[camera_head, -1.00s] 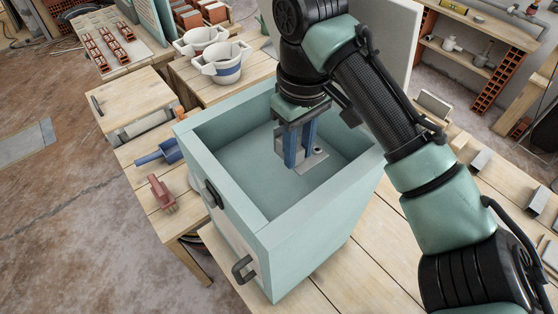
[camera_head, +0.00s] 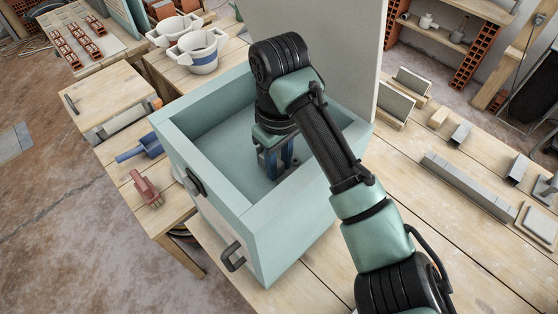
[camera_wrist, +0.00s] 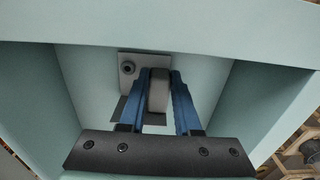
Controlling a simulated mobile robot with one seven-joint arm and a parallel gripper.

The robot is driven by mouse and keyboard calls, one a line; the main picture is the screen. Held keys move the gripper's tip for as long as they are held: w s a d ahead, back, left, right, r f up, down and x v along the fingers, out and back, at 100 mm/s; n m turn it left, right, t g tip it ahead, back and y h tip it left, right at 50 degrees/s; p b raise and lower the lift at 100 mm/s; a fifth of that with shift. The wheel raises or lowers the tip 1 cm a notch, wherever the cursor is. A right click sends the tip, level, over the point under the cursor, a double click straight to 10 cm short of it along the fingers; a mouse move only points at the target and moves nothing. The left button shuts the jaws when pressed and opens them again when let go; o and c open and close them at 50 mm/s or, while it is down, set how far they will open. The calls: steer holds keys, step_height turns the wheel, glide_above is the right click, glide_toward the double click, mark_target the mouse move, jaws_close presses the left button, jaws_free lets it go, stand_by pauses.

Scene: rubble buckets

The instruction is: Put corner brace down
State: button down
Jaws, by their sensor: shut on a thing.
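The corner brace (camera_wrist: 129,70) is a grey metal angle with a round hole in its flat plate. It shows in the wrist view between and beyond the blue fingers of my gripper (camera_wrist: 158,100), which is shut on its upright leg. In the head view my gripper (camera_head: 279,165) is down inside a pale green open-topped box (camera_head: 253,225), and the brace is mostly hidden by the wrist and fingers. The brace is low near the box floor (camera_head: 218,150); I cannot tell whether it touches.
The box walls stand close around my gripper. A grey panel (camera_head: 315,45) stands behind the box. Two white buckets (camera_head: 197,50) are at the back left. A blue tool (camera_head: 140,149) and a red tool (camera_head: 146,189) lie left. Metal profiles (camera_head: 468,187) lie on the right bench.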

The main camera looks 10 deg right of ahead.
mark_target(279, 165)
steer(key=shift+f, duration=0.2)
steer(key=c, duration=0.6)
jaws_free()
steer(key=shift+r, duration=0.1)
step_height(279, 165, up, 12)
steer(key=shift+r, duration=0.15)
